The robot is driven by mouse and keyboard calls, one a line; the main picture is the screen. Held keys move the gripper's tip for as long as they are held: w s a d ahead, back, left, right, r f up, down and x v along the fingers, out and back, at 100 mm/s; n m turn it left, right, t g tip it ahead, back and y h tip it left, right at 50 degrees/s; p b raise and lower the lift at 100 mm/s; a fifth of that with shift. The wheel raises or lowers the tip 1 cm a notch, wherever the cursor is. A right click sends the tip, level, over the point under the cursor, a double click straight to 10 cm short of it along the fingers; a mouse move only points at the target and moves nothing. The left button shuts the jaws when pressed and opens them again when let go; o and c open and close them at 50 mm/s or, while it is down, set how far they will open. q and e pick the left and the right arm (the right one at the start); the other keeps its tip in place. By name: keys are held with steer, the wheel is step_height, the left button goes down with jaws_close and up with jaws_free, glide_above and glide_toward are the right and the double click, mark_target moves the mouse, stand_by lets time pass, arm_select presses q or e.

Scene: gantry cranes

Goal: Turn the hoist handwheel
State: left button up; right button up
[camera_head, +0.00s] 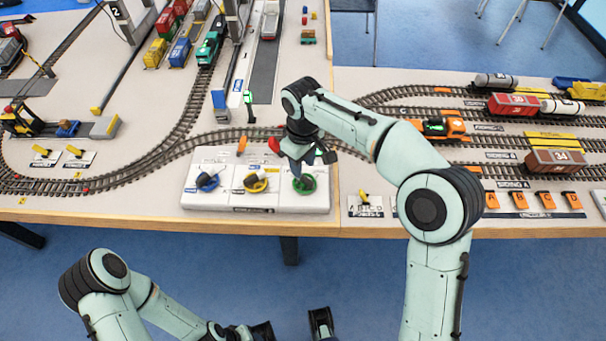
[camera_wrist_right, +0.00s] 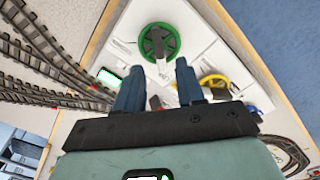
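A white control panel (camera_head: 225,172) at the table's front edge bears a blue handwheel (camera_head: 208,181), a yellow handwheel (camera_head: 256,182) and a green handwheel (camera_head: 304,185). I cannot read which label names the hoist. My right gripper (camera_head: 297,168) is above the green wheel and partly hides it. In the right wrist view the two fingers of this gripper (camera_wrist_right: 159,80) are apart and empty, with the green wheel (camera_wrist_right: 171,30) just beyond the tips. The yellow wheel (camera_wrist_right: 213,83) is to the right there. My left gripper (camera_head: 320,320) is low, in front of the table; its opening is unclear.
Rail tracks (camera_head: 200,110) run behind the panel. An orange locomotive (camera_head: 440,128) and red wagons (camera_head: 513,104) stand at the right. Orange levers (camera_head: 517,200) line the front right edge. A green signal (camera_head: 249,100) stands behind the panel.

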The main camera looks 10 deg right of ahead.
mark_target(304, 173)
steer(key=shift+f+b, duration=0.35)
steer(key=shift+f, duration=2.05)
jaws_close()
steer(key=shift+m, duration=0.4)
steer(key=shift+d+r+m+p, duration=0.1)
steer(key=shift+m+p, duration=0.6)
steer(key=shift+m, duration=0.2)
steer(key=m+p, duration=0.1)
steer(key=m, duration=0.1)
steer(key=shift+m, duration=0.3)
steer(key=shift+d+m+p, duration=0.15)
steer(key=shift+m+p, duration=0.35)
steer(key=shift+m, duration=1.7)
steer(key=shift+w, duration=0.1)
